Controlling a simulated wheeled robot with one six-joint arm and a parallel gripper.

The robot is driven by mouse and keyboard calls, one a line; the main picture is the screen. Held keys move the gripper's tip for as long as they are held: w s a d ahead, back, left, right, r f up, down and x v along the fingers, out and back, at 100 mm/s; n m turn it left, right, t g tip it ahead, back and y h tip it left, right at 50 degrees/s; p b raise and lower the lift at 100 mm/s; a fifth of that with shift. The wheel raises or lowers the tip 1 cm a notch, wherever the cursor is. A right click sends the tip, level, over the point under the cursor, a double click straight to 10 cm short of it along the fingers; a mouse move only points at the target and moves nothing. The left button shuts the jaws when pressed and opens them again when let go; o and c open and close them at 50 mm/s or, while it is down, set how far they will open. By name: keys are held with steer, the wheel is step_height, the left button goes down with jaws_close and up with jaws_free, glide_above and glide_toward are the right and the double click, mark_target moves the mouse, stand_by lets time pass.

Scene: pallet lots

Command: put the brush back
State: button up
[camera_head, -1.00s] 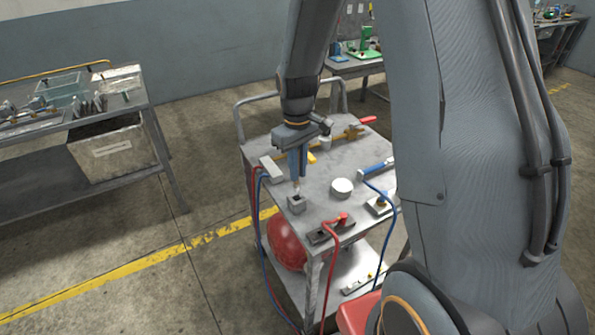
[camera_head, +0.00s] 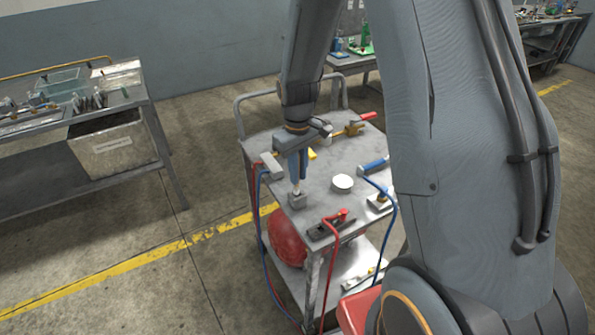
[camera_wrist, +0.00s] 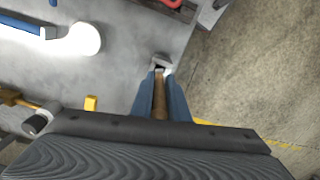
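The brush (camera_head: 297,186) shows as a pale, narrow handle, upright below my gripper (camera_head: 297,176). In the wrist view its wooden handle (camera_wrist: 160,97) lies between the two blue fingers of my gripper (camera_wrist: 161,92), which are shut on it. The lower end of the brush meets a small grey block (camera_head: 298,201) at the cart's front left corner. The block (camera_wrist: 160,62) also shows beyond the fingertips in the wrist view. I cannot tell how deep the brush sits in it; its bristles are hidden.
The cart top (camera_head: 318,190) also carries a white cylinder (camera_head: 343,183), a blue-handled tool (camera_head: 374,165), a red-handled clamp (camera_head: 352,128) and a dark tool with a red hose (camera_head: 330,224). Red and blue hoses hang over its edges. A red round object (camera_head: 287,243) lies on the lower shelf.

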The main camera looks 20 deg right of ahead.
steer(key=o, duration=0.4)
steer(key=shift+c, duration=0.2)
steer(key=shift+r, duration=0.15)
step_height(320, 180, up, 13)
steer(key=b, duration=0.3)
steer(key=shift+w+f, duration=0.1)
steer(key=shift+f, duration=0.1)
steer(key=s+f+m+t, duration=0.1)
steer(key=s+f+m, duration=0.1)
steer(key=s, duration=0.5)
steer(key=s+f+m+t, duration=0.1)
steer(key=s+f+m, duration=0.1)
steer(key=s, duration=0.5)
steer(key=shift+s+a+f+m, duration=0.25)
steer(key=shift+s+f+m, duration=0.05)
steer(key=shift+s+f, duration=0.15)
steer(key=shift+f+b, duration=0.1)
steer(key=shift+b, duration=0.2)
